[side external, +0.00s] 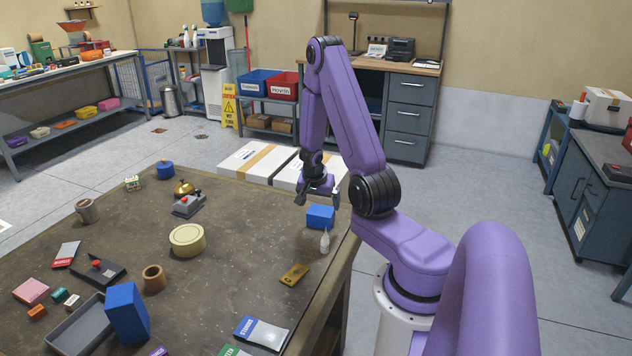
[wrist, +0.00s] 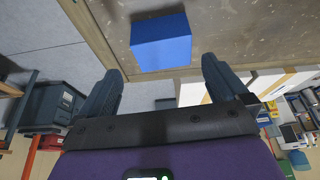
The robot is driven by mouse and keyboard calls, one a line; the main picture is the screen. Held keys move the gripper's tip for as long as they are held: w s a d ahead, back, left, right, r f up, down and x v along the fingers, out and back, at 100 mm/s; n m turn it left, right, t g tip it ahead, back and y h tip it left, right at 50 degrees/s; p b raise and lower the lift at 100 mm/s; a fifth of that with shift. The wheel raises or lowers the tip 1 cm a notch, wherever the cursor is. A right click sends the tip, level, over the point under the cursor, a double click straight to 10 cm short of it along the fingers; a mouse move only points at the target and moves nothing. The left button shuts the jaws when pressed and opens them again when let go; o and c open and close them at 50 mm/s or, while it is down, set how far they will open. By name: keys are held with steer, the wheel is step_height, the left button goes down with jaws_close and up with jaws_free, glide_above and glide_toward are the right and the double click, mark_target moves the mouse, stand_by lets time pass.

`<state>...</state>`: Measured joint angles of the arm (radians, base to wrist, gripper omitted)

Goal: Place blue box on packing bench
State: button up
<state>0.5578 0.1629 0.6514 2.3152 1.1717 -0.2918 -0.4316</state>
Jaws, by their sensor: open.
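A small blue box (side external: 320,217) sits on the brown-topped bench (side external: 230,285) near its right edge, beside a small white bottle. My gripper (side external: 318,197) is open and empty, just above and behind this box. In the wrist view the blue box (wrist: 161,42) lies beyond the fingertips, roughly centred between the open fingers of my gripper (wrist: 161,70). A larger blue box (side external: 127,313) stands upright at the bench's front left. The pictures do not show which surface is the packing bench.
The white bottle (side external: 325,242) and a yellow-brown plate (side external: 294,274) are close to the small box. White cartons (side external: 262,162) lie behind the bench top. Bare bench lies between the tin and the small box.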

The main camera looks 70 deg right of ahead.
steer(key=shift+v, duration=4.6)
steer(key=w+a+r+n+t+y, duration=0.1)
steer(key=w+a+r+n+t, duration=0.15)
steer(key=w+a, duration=0.3)
steer(key=w+a+r+n+t+y, duration=0.1)
steer(key=w+a+r+n+t, duration=0.1)
steer(key=w+a+n+t, duration=0.3)
steer(key=a+r+n+g+y, duration=0.25)
steer(key=a+n+y, duration=0.3)
steer(key=a, duration=1.15)
steer(key=s+a+r+n+g+y, duration=0.2)
steer(key=s+a+n+g+y, duration=0.1)
steer(key=s+a+n, duration=0.6)
steer(key=s+d+n+g+h, duration=0.1)
steer(key=s+n+h, duration=0.4)
steer(key=s, duration=1.1)
steer(key=shift+s+d+n+g, duration=0.25)
steer(key=shift+s+n+g, duration=0.1)
steer(key=shift+n+g, duration=0.55)
steer(key=shift+s+d+r+n+t+h, duration=0.2)
steer(key=shift+d+n+t+h, duration=0.1)
steer(key=shift+d+n, duration=0.1)
steer(key=shift+c, duration=0.6)
